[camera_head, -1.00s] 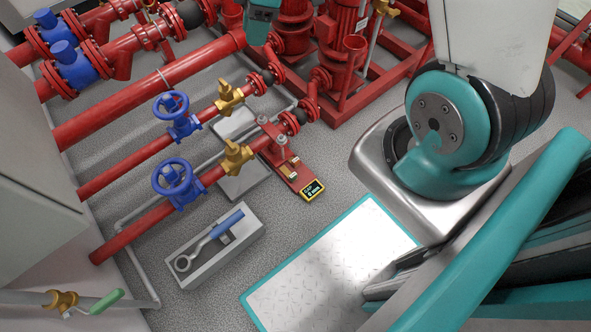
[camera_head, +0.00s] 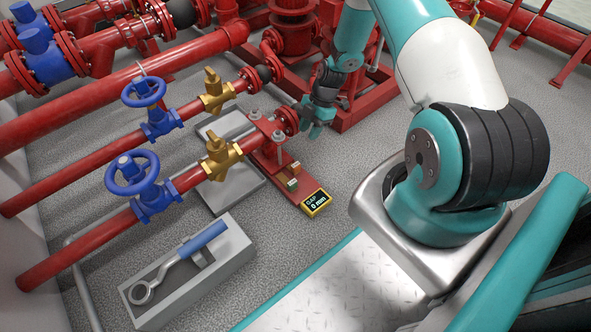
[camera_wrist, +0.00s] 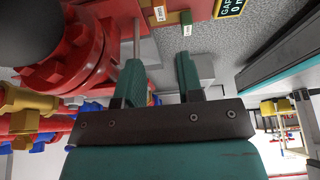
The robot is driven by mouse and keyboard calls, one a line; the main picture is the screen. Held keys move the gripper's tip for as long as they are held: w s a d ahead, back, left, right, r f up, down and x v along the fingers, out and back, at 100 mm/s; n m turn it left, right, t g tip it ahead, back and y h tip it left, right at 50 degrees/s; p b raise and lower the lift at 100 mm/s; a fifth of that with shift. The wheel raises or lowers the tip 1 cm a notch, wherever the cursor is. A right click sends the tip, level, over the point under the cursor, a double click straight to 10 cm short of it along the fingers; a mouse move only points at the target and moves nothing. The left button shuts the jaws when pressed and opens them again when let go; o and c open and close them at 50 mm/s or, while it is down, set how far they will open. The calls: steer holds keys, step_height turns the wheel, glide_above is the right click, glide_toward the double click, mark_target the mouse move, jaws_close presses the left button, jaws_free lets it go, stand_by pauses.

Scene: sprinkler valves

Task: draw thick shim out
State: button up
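Two small labelled blocks sit on a red plate (camera_head: 268,172) beside the flanged pipe joint: a tan one (camera_head: 294,167) and a green one (camera_head: 292,184). In the wrist view the tan block (camera_wrist: 150,22) and the green block (camera_wrist: 186,17) show at the top, beyond my fingers; their labels are too small to read, so I cannot tell which is the thick shim. My gripper (camera_head: 314,130) is beside the red flange at the pipe's end, apart from the blocks. In the wrist view my gripper (camera_wrist: 162,75) has its two teal fingers spread, with nothing between them.
A yellow-framed display (camera_head: 316,203) reads GAP 0 mm at the plate's front end. The red flange (camera_wrist: 75,60) is close on the left in the wrist view. A grey box (camera_head: 200,285) holds a blue-handled wrench. Blue handwheels and brass valves line the pipes. Floor right of the display is clear.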

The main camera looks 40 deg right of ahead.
mark_target(296, 164)
steer(key=b+x, duration=0.7)
steer(key=x, duration=0.7)
steer(key=shift+a+f, duration=0.2)
steer(key=shift+f, duration=0.05)
